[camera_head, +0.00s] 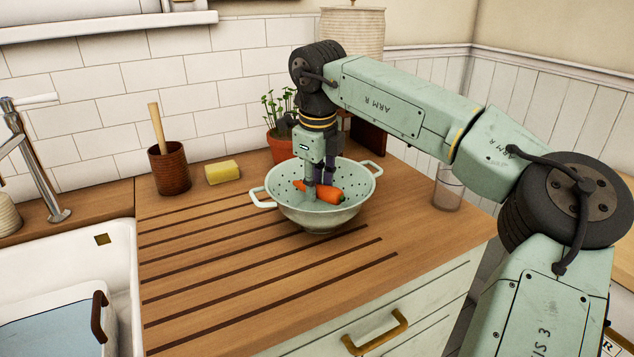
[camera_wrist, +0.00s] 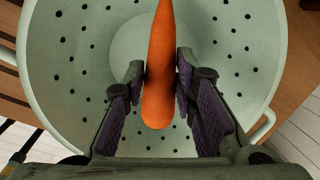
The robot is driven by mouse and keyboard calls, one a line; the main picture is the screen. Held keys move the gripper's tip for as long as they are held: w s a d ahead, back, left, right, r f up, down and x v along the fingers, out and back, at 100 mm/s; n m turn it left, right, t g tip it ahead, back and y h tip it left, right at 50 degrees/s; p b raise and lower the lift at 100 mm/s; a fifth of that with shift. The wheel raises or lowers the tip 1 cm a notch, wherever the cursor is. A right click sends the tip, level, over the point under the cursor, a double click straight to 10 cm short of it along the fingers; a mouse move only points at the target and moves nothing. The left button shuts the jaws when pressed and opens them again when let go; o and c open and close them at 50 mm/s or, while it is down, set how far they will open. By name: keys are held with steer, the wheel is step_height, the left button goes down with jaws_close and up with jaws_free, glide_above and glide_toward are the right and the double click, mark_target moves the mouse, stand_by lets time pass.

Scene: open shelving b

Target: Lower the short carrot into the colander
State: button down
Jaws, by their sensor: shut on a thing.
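A short orange carrot (camera_head: 330,194) shows at the colander in the head view, and it also shows large in the wrist view (camera_wrist: 160,90). My gripper (camera_wrist: 161,80) is shut on the carrot, one finger on each side near its middle. In the head view my gripper (camera_head: 318,188) points down into the pale green colander (camera_head: 312,217). The colander stands upright on the wooden counter, and its holed bowl (camera_wrist: 235,50) spreads beneath the carrot in the wrist view. I cannot tell whether the carrot touches the bowl.
A plant pot (camera_head: 280,146) stands close behind the colander, and a glass (camera_head: 447,190) stands to its right. A yellow sponge (camera_head: 222,172) and a brown crock (camera_head: 169,168) sit to the left. The sink (camera_head: 120,270) is at far left. The grooved counter (camera_head: 240,270) in front is clear.

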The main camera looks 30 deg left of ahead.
steer(key=shift+f+b, duration=0.5)
steer(key=shift+f, duration=0.5)
stand_by(0.5)
steer(key=c, duration=1.2)
jaws_free()
steer(key=shift+r, duration=0.1)
